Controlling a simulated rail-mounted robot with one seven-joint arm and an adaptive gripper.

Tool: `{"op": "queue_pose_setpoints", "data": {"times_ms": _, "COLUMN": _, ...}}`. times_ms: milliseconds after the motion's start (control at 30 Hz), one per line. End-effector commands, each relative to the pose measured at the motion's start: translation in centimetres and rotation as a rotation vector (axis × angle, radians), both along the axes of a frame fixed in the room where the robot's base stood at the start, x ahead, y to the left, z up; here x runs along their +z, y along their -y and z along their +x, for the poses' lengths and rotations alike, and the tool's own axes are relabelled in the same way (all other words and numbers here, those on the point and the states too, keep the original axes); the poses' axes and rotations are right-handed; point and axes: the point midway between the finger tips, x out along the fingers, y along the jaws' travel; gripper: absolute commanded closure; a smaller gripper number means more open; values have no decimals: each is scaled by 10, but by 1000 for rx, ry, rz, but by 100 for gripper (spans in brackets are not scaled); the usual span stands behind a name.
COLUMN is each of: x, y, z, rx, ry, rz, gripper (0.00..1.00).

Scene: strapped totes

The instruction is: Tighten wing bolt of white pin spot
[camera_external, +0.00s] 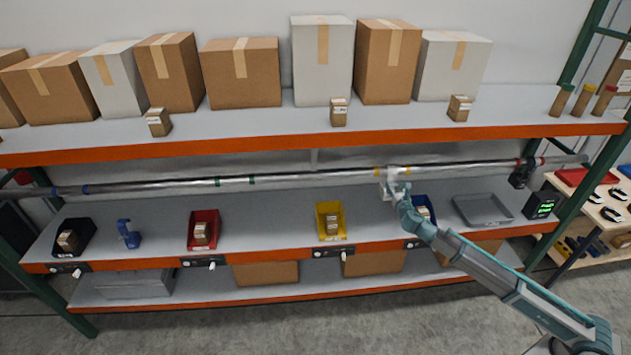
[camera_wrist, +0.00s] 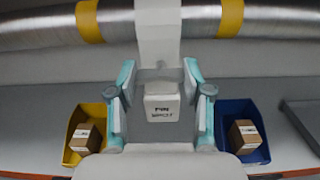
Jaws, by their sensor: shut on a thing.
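The white pin spot (camera_wrist: 162,108) is a small white block with dark lettering. It hangs below the metal pipe (camera_wrist: 50,28) from a white bracket (camera_wrist: 158,35), between two yellow bands. My gripper (camera_wrist: 162,92) has its teal fingers on both sides of the block and is shut on it. In the external view, my gripper (camera_external: 400,190) reaches up from the right to the white pin spot (camera_external: 390,176) on the pipe (camera_external: 300,177). I cannot make out the wing bolt in either view.
Below the pipe, a yellow bin (camera_external: 330,236) and a blue bin (camera_external: 433,212) each hold a small box. A red bin (camera_external: 192,243), a blue clamp-like item (camera_external: 129,236) and a grey tray (camera_external: 483,210) share the shelf. A black fixture (camera_external: 520,175) hangs at the pipe's right.

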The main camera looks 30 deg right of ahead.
Motion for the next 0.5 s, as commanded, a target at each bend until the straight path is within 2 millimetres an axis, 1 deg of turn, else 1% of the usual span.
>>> {"op": "queue_pose_setpoints", "data": {"times_ms": 267, "x": -1, "y": 0, "z": 0, "rx": 1, "ry": 7, "rz": 20, "gripper": 86}}
{"op": "queue_pose_setpoints", "data": {"times_ms": 500, "x": -3, "y": 0, "z": 0, "rx": 3, "ry": 42, "rz": 115, "gripper": 86}}
